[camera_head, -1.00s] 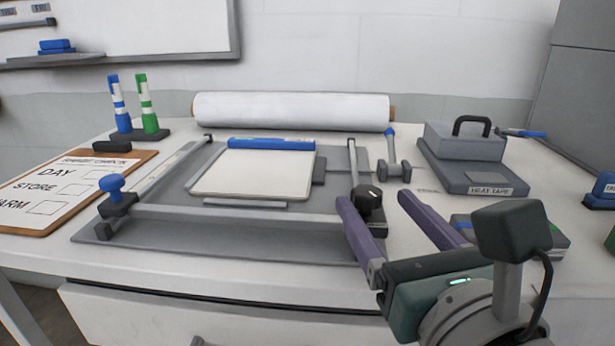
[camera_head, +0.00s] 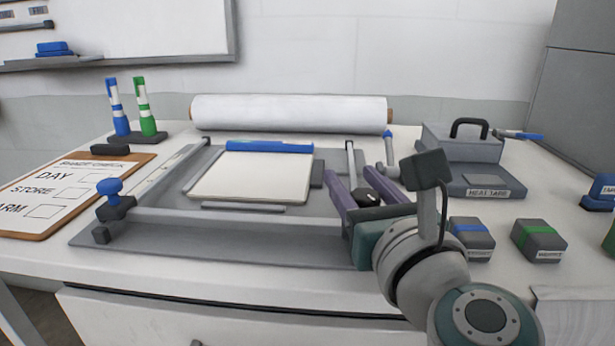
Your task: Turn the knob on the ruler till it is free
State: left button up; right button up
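The dark round knob (camera_head: 367,199) with a pale mark on top sits at the right end of the grey crossbar (camera_head: 230,217) of the press. My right gripper (camera_head: 353,171) is low over this end, with its purple fingers either side of the knob. The fingers look apart, and I cannot see clear contact with the knob. The finger bases and palm hide part of the bar's right end. A blue knob (camera_head: 110,188) stands on the bar's left end. My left gripper is not in view.
A white pad (camera_head: 250,175) with a blue strip lies on the press bed. A white roll (camera_head: 290,113) lies behind. A clipboard (camera_head: 60,195) is at left. Two small dark blocks, blue-banded (camera_head: 470,240) and green-banded (camera_head: 539,240), and a grey heat tape unit (camera_head: 465,150) are at right.

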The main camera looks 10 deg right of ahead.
aim_at(337, 220)
grip_shut()
jog(key=shift+a+n+y, duration=0.1)
jog(key=shift+n+y, duration=0.3)
jog(key=shift+y, duration=0.2)
jog(key=n+y, duration=0.1)
jog(key=n+y+b, duration=0.1)
jog(key=y, duration=0.1)
jog(key=shift+a+f+g, duration=0.15)
jog(key=shift+a+g, duration=0.05)
jog(key=shift+g, duration=0.1)
jog(key=n+g+y+b, duration=0.1)
jog(key=y, duration=0.1)
jog(key=a+n+g+y+b, duration=0.1)
jog(key=n+y+b, duration=0.1)
jog(key=y, duration=0.1)
jog(key=shift+s+n, duration=0.2)
jog(key=shift+n, duration=0.1)
jog(key=n+g+y+b, duration=0.2)
jog(key=g+y, duration=0.1)
jog(key=n+g+y+b, duration=0.1)
jog(key=n+b, duration=0.1)
jog(key=shift+s+a+g+y, duration=0.3)
jog(key=shift+s+y, duration=0.05)
jog(key=shift+y, duration=0.05)
jog(key=shift+s+a+n+g+y+b, duration=0.15)
jog(key=shift+n+g+y+b, duration=0.35)
jog(key=shift+g, duration=0.25)
jog(key=shift+s+a+n+g+y+b, duration=0.15)
jog(key=shift+n+g+y+b, duration=0.3)
jog(key=shift+n+g, duration=0.25)
